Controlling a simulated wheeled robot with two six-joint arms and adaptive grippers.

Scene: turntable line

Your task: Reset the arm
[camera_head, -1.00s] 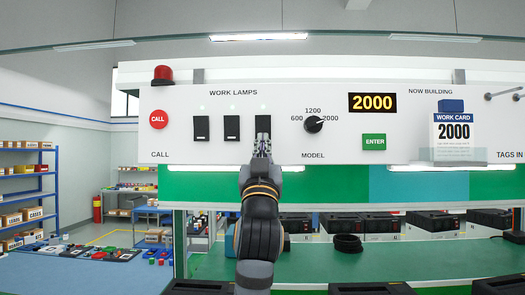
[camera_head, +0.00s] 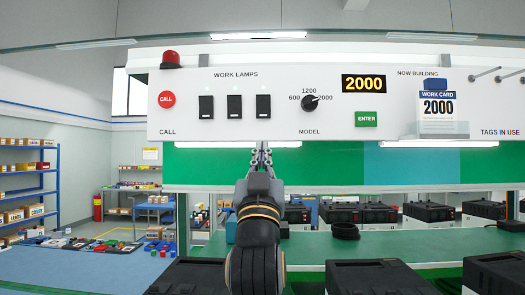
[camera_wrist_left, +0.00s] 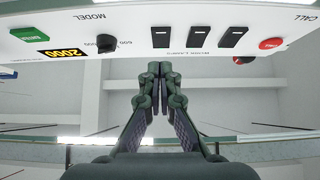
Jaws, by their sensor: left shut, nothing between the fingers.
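My left gripper (camera_head: 261,158) is shut and empty, just below the white control panel (camera_head: 300,128), in front of the green board. It also shows in the left wrist view (camera_wrist_left: 160,75), with its fingers together and clear of the panel. Above it on the panel are three black work lamp switches (camera_head: 235,107). The model knob (camera_head: 309,102) points towards 2000. The yellow display (camera_head: 363,83) reads 2000. My right gripper is in neither view.
A red call button (camera_head: 166,99) and a green enter button (camera_head: 367,118) are on the panel. Blue shelves (camera_head: 28,185) stand at left.

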